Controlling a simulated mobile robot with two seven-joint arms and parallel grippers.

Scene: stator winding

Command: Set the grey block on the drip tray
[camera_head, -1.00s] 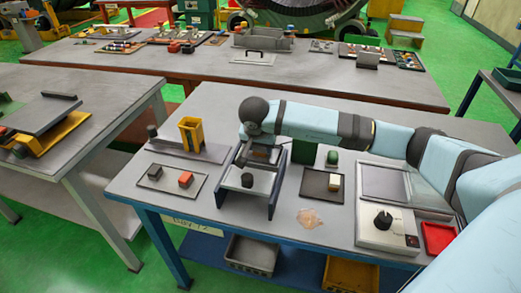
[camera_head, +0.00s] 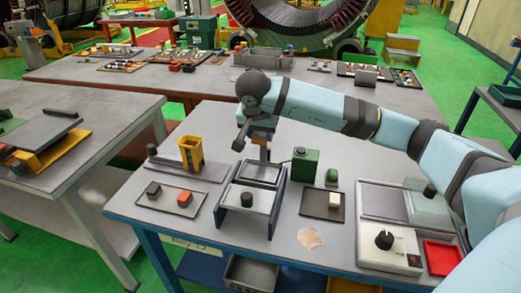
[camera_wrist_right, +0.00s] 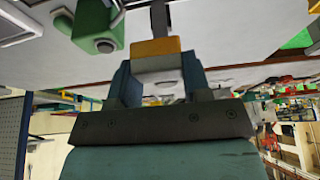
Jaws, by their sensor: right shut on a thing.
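A dark grey block (camera_head: 153,189) lies beside a red block (camera_head: 184,199) on a flat grey tray with a dark rim (camera_head: 168,206), at the left of the table. I cannot tell for sure which tray is the drip tray. My right gripper (camera_head: 262,150) is raised behind the blue-sided stand (camera_head: 274,205), to the right of the grey block and away from it. In the right wrist view the gripper (camera_wrist_right: 157,75) is shut on a yellow-orange piece (camera_wrist_right: 155,47) with a grey bar beyond it. My left gripper is not in view.
A black cylinder (camera_head: 247,199) stands in the blue-sided stand. A yellow holder (camera_head: 191,153) stands behind the grey tray. A green box (camera_head: 305,165), a dark tray with a cream block (camera_head: 335,199), a knobbed unit (camera_head: 385,245) and a red tray (camera_head: 441,257) are to the right.

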